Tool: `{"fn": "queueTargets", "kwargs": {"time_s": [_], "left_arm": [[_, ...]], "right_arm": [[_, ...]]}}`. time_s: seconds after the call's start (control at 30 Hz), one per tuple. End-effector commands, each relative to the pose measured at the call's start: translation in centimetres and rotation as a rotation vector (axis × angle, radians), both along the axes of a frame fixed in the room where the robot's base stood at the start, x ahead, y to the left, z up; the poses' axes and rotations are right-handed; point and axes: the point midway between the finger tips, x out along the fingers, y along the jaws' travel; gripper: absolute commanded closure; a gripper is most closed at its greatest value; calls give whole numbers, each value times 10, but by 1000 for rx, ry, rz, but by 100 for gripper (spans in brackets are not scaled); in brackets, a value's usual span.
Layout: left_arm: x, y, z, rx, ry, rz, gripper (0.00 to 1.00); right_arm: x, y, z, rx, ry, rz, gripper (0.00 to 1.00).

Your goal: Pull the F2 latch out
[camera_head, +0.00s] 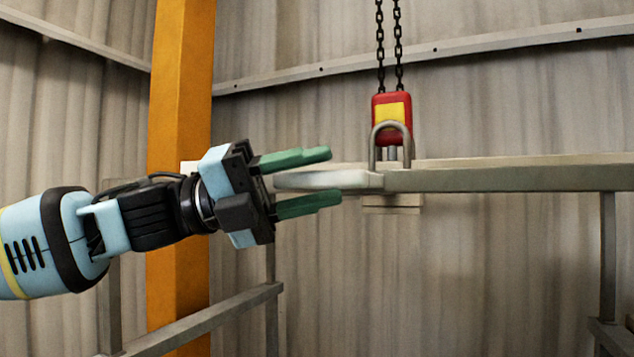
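My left gripper (328,177) comes in from the left with its two green fingers spread apart. The rounded, pale end of a grey bar (325,180) lies between the fingers in the picture, with gaps above and below. I cannot tell whether they touch it. No F2 marking is readable, and I cannot tell which part is the latch. A small pale plate (392,204) sits just under the bar. My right gripper is not in view.
A red and yellow hoist block (392,112) hangs on two dark chains (389,50) over a grey loop (373,150) on the beam (510,179). An orange post (180,90) stands behind my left arm. Grey rails (200,322) run below.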

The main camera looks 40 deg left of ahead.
Motion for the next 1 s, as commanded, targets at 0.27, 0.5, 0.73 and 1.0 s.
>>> {"fn": "queueTargets", "kwargs": {"time_s": [0.27, 0.5, 0.73, 1.0], "left_arm": [[3, -6, 1, 0, 1, -1, 60], [3, -6, 1, 1, 0, -1, 66], [3, -5, 1, 1, 0, -1, 96], [3, -5, 1, 0, 0, -1, 100]], "right_arm": [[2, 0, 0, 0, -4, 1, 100], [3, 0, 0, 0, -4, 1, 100], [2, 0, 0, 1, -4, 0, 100], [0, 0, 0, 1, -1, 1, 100]]}}
